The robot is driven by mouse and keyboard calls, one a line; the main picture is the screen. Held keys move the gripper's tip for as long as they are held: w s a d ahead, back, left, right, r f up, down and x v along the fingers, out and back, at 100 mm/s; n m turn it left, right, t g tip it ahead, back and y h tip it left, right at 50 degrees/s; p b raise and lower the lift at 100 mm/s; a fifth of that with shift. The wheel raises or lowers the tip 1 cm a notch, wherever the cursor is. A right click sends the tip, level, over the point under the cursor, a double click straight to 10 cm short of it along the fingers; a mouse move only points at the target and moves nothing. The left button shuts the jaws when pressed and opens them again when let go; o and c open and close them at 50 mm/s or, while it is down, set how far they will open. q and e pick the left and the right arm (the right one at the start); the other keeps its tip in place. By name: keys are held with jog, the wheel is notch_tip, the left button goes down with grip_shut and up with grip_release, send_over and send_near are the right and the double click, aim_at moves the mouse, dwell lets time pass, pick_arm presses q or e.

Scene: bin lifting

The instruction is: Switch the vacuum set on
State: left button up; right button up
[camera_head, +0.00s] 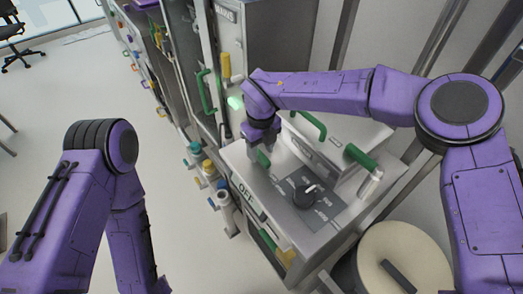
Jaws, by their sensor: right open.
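The vacuum set (353,222) is a grey metal box with a sloped top panel, at the centre right. A dark rotary knob (304,196) with a white pointer mark sits on its dark label plate; the pointer faces up and right in the picture. The small printing around the knob is too small to read with certainty. An "OFF" label shows on the front edge. My right gripper (262,157) is open, pointing down over the left end of the panel, to the left of the knob and apart from it. My left arm is at the left; its gripper is out of frame.
Green handles (360,156) stand on the panel's far side. A tall grey cabinet with a green light (236,102) stands behind. Several coloured valves (196,147) line the left side. A round beige drum (404,247) is at the lower right.

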jog(key=shift+f, duration=1.15)
grip_shut()
pick_arm(q)
jog(key=shift+r, duration=0.25)
jog(key=shift+s, duration=0.1)
pick_arm(e)
jog(key=shift+d, duration=0.1)
